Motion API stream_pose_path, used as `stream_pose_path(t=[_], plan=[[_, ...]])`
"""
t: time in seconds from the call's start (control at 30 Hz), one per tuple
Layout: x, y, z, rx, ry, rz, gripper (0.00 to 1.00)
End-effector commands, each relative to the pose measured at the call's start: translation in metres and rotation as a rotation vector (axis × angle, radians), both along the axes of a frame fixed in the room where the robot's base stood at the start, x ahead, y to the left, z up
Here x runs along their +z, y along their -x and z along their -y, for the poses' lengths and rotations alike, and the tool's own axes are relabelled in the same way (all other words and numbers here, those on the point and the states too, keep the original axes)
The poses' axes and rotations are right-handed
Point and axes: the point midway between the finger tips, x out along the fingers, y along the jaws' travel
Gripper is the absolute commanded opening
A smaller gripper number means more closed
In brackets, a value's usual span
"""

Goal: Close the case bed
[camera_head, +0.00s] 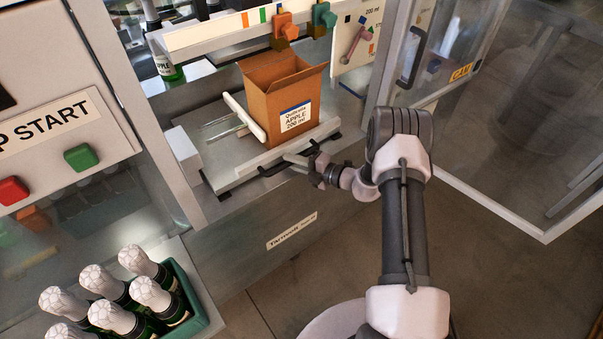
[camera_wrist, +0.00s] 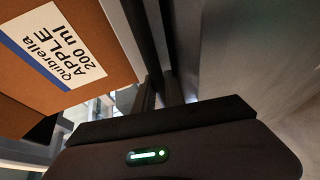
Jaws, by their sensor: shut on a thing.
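The case bed (camera_head: 215,157) is a grey metal tray, drawn out toward me at the front of the machine. An open cardboard case (camera_head: 268,108) labelled "Quibrella APPLE 200 ml" stands upright on it. A dark handle (camera_head: 272,170) runs along the bed's front edge. My gripper (camera_head: 302,162) is at the handle's right part and is shut on it. In the wrist view, the case (camera_wrist: 65,60) fills the left side, beside my gripper's dark fingers (camera_wrist: 165,75). The grip on the handle itself is hard to make out there.
A white bar (camera_head: 244,117) lies left of the case. A clear door (camera_head: 500,110) stands open at the right. Red and green buttons (camera_head: 80,157) are on a panel at the left. A green crate (camera_head: 197,300) of foil-topped bottles is at lower left. Floor is free at lower middle.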

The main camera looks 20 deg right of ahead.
Motion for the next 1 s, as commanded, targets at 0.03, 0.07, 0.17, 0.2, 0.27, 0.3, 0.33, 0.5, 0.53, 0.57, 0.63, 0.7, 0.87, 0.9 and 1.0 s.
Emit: stream_pose_path(t=[0.03, 0.07, 0.17, 0.2, 0.27, 0.3, 0.33, 0.5, 0.53, 0.57, 0.63, 0.7, 0.87, 0.9, 1.0], plan=[[0.0, -0.004, -0.001, 0.0, -0.001, 0.002, 0.0], [0.0, -0.006, -0.002, -0.001, 0.0, 0.002, 0.0], [0.0, -0.011, -0.003, -0.001, 0.0, 0.001, 0.0], [0.0, -0.012, -0.004, -0.002, 0.0, 0.002, 0.0], [0.001, -0.013, -0.004, -0.002, 0.0, 0.002, 0.0], [0.001, -0.013, -0.004, -0.002, 0.0, 0.002, 0.0], [0.001, -0.014, -0.004, -0.002, 0.0, 0.002, 0.0], [0.002, -0.014, -0.004, -0.003, 0.0, 0.004, 0.0], [0.002, -0.014, -0.004, -0.003, -0.001, 0.005, 0.0], [0.002, -0.014, -0.004, -0.003, -0.001, 0.005, 0.0], [0.002, -0.015, -0.004, -0.003, -0.001, 0.005, 0.2], [0.002, -0.014, -0.004, -0.002, 0.0, 0.004, 0.34], [0.002, -0.014, -0.004, -0.002, 0.0, 0.004, 0.36], [0.002, -0.014, -0.004, -0.001, 0.0, 0.004, 0.36], [0.003, -0.012, -0.002, -0.002, 0.0, 0.002, 0.36]])
